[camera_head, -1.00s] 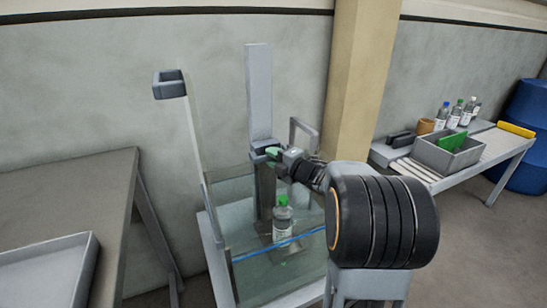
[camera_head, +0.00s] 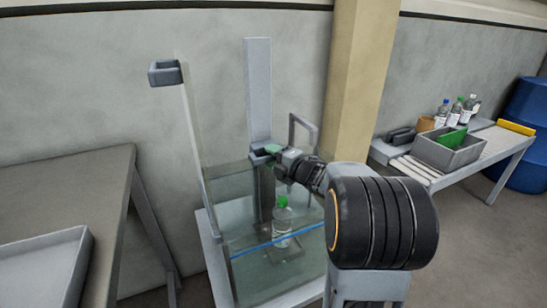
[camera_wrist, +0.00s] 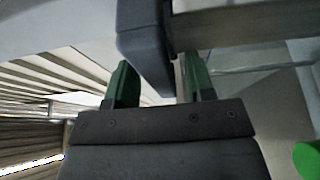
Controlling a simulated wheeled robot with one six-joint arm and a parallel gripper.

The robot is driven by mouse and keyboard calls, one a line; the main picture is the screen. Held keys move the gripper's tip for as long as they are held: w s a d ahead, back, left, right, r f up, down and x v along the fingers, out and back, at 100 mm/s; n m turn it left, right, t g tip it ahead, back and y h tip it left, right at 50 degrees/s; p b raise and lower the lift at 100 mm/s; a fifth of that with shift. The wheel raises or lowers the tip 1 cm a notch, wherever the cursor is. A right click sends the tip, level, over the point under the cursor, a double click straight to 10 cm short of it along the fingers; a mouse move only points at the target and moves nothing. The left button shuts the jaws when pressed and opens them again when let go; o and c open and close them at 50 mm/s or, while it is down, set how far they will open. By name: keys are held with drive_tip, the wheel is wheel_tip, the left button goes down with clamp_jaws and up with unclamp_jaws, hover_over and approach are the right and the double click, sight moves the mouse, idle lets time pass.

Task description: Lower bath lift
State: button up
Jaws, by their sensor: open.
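The bath lift has a tall grey post (camera_head: 259,90) behind a glass tank (camera_head: 240,262). A clear bottle with a green cap (camera_head: 282,222) stands upright on the lift's low platform (camera_head: 287,252) inside the tank; a blue line crosses in front of it. My gripper (camera_head: 266,152) is at the post, above and behind the bottle. In the wrist view, its green fingers (camera_wrist: 160,82) are apart, with a dark grey block of the lift (camera_wrist: 143,45) reaching between them. I cannot tell whether they touch it. A green cap (camera_wrist: 307,158) shows at the lower right.
A grey table with a tray (camera_head: 45,265) stands at the left. A bracket on a pale upright (camera_head: 166,74) rises at the tank's left. At the right, a bench holds a grey bin (camera_head: 450,152), several bottles and a yellow item (camera_head: 516,128). A blue barrel (camera_head: 527,150) stands beyond.

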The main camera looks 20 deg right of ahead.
drive_tip(key=shift+r, duration=0.6)
drive_tip(key=r, duration=0.1)
drive_tip(key=r+p, duration=0.1)
drive_tip(key=r, duration=0.1)
drive_tip(key=shift+s+p, duration=0.25)
drive_tip(key=shift+p, duration=0.05)
drive_tip(key=s+a+r+p, duration=0.2)
drive_tip(key=s+r, duration=0.6)
drive_tip(key=s, duration=0.5)
drive_tip(key=shift+s+a+r+p, duration=0.15)
drive_tip(key=shift+a+r+p, duration=0.25)
drive_tip(key=shift+p, duration=0.5)
